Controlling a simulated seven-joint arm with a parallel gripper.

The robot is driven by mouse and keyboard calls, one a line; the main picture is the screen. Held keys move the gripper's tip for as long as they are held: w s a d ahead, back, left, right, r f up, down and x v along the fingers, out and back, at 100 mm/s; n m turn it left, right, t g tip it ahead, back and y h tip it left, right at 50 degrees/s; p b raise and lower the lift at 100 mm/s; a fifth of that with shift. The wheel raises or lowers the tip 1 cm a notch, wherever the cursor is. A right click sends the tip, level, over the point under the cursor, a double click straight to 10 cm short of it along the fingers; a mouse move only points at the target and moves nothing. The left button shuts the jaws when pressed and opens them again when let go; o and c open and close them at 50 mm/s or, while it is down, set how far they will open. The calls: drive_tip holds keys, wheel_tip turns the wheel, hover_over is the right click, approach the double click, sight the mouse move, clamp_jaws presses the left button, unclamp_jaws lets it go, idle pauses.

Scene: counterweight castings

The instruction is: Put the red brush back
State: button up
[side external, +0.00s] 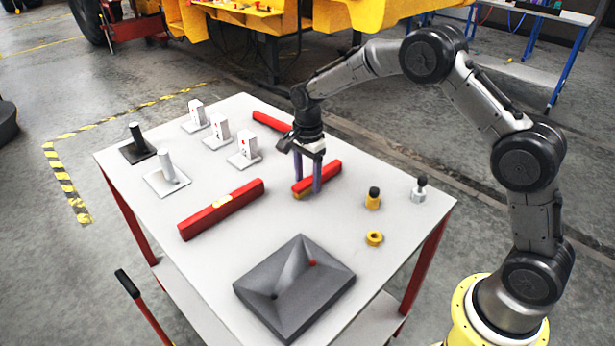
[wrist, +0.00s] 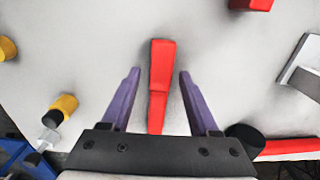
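A red brush (side external: 325,174) lies on the grey-white table top, with a yellowish part at its near end in the side view. In the wrist view the brush (wrist: 158,75) has a wider head at the top and a narrower part running down between the fingers. My gripper (side external: 307,184) points down over the brush, its purple fingers on either side. In the wrist view my gripper (wrist: 159,74) is open, with a gap between the brush and each finger. I cannot tell how far the fingertips are above the table.
A red level (side external: 220,208) lies left of my gripper, and another red bar (side external: 272,121) lies behind. A dark casting (side external: 294,286) sits at the front. A yellow fitting (side external: 373,198), yellow nut (side external: 374,238) and metal fitting (side external: 419,190) stand right.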

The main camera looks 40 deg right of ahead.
wheel_tip(320, 180, up, 11)
drive_tip(key=s+r+n+t, duration=0.2)
drive_tip(key=s+r+n, duration=0.3)
drive_tip(key=s+r, duration=0.45)
drive_tip(key=s+f+n+t, duration=0.1)
drive_tip(key=s+n+t, duration=0.2)
drive_tip(key=s+n, duration=1)
drive_tip(key=s, duration=1.1)
drive_tip(key=shift+a+f+t, duration=0.3)
drive_tip(key=shift+a+f, duration=0.05)
drive_tip(key=shift+a, duration=0.05)
drive_tip(key=shift+o, duration=0.3)
